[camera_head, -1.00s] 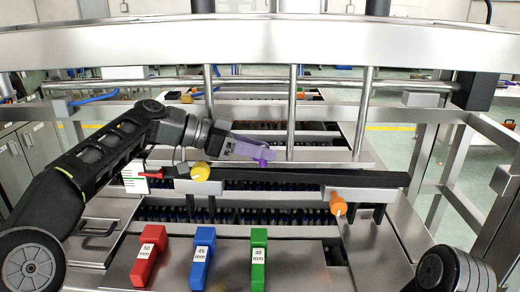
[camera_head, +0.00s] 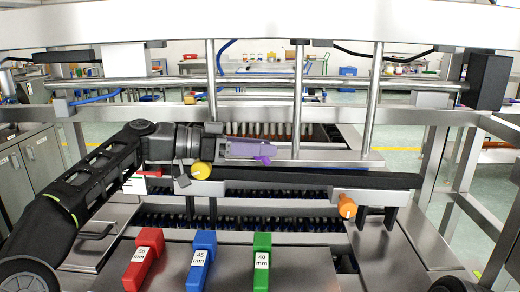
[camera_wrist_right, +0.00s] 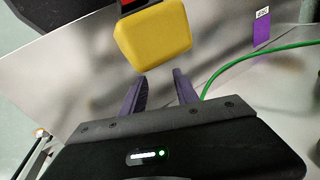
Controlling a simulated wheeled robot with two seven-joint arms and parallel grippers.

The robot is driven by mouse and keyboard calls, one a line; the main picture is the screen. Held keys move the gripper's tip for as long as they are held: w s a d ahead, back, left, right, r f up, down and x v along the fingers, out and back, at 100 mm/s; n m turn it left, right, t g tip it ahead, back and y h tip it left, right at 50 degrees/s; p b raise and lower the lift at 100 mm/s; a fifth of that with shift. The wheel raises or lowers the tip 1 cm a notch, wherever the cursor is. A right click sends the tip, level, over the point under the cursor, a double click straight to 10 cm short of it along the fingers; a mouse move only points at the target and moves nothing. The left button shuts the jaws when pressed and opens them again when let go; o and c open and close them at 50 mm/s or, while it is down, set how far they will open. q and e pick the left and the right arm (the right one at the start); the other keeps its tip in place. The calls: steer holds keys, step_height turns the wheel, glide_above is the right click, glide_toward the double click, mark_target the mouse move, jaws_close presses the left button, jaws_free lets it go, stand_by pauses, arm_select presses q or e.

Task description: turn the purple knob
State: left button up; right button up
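The purple knob (camera_head: 264,159) is small and dark purple, at the middle of the head view just above the long black bar. My left gripper (camera_head: 275,150) has pale purple fingers, lies level and reaches in from the left. Its fingertips are at the knob and overlap its top in the picture. Whether they touch or grip it, I cannot tell. My right gripper (camera_wrist_right: 160,88) shows in the right wrist view with its two fingers apart and nothing between them.
A yellow knob (camera_head: 201,170) lies left under my left gripper, and an orange knob (camera_head: 347,206) is at the right. Red (camera_head: 144,259), blue (camera_head: 201,260) and green (camera_head: 262,261) blocks stand in front. A yellow block (camera_wrist_right: 152,35) and a green cable (camera_wrist_right: 258,56) are ahead of my right gripper.

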arm_select(q)
steer(key=shift+o, duration=1.4)
steer(key=b+v, duration=0.1)
steer(key=v, duration=0.6)
steer(key=shift+a, duration=0.4)
steer(key=shift+s+r, duration=0.1)
